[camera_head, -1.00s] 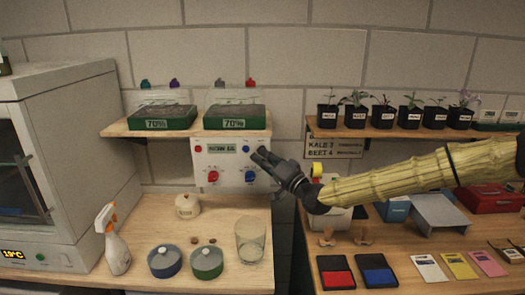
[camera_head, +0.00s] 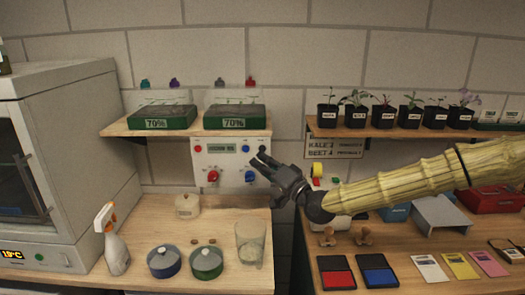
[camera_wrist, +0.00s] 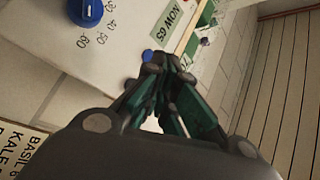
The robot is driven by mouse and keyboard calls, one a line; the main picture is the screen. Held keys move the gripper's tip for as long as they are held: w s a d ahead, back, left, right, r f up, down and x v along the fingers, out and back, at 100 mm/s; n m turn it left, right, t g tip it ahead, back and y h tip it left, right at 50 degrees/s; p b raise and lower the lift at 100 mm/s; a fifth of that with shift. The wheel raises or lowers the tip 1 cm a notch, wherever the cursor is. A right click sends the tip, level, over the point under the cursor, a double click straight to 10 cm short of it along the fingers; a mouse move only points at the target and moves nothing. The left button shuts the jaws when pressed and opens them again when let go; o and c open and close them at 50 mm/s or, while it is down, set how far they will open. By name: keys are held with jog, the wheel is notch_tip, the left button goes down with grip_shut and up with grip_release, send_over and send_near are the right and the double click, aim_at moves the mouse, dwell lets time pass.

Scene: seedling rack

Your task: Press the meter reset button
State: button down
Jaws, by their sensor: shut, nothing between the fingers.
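A white meter panel (camera_head: 231,167) hangs below the left shelf. It has a small display (camera_head: 221,149), a red button (camera_head: 198,149) and a blue button (camera_head: 245,148) above, and a red knob (camera_head: 212,176) and a blue knob (camera_head: 250,176) below. Which button is the reset is not legible. My gripper (camera_head: 262,155) is shut and empty, its tips in front of the panel's right edge. In the wrist view the fingertips (camera_wrist: 160,62) lie just beside the blue button (camera_wrist: 148,55), partly covering the view around it. I cannot tell whether they touch. The blue knob (camera_wrist: 87,10) is at upper left.
The left shelf (camera_head: 150,131) above the panel holds green seedling trays. A glass beaker (camera_head: 250,243), lidded pots and a spray bottle (camera_head: 116,250) stand on the bench below. A row of potted seedlings stands on the right shelf (camera_head: 390,132). Free space lies before the panel.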

jog(key=s, duration=0.3)
jog(key=shift+w, duration=0.1)
dwell(0.7)
